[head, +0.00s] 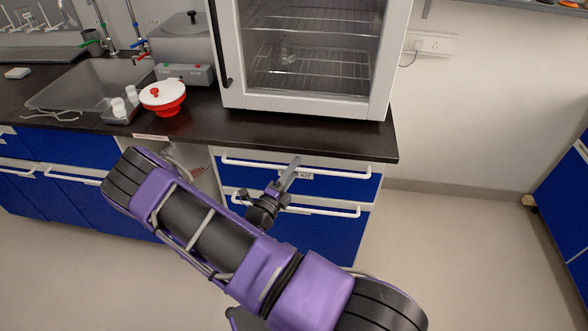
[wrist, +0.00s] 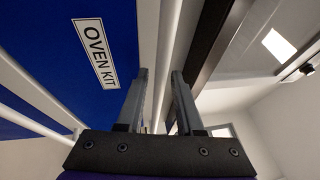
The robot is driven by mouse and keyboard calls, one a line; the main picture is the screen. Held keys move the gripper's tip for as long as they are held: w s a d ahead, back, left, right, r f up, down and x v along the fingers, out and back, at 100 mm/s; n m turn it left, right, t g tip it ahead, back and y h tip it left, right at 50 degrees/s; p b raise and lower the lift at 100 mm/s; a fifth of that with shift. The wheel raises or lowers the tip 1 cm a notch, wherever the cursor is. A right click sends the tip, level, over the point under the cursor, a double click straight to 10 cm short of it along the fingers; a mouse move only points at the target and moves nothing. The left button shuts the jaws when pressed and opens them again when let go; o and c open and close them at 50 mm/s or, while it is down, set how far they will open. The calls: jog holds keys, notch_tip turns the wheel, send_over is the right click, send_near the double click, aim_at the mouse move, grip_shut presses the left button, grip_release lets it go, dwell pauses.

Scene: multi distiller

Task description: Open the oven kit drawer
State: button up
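The oven kit drawer (head: 335,187) is the upper blue drawer under the counter. It looks closed, with a long white handle (head: 335,171) along its top. Its OVEN KIT label (wrist: 95,53) shows in the wrist view and is partly covered by my gripper in the head view. My gripper (head: 293,164) is at the drawer front, near the middle of the handle. In the wrist view my gripper (wrist: 161,88) is open, with a clear gap between its fingers. The white handle bar (wrist: 167,55) appears between or just beyond the fingertips; contact cannot be told.
A second blue drawer with a white handle (head: 310,207) lies below. The dark counter edge (head: 300,137) overhangs above, carrying a glass-fronted oven (head: 310,104). A red and white container (head: 163,97) and sink stand left. Floor is free to the right.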

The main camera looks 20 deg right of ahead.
grip_shut()
dwell(1.2)
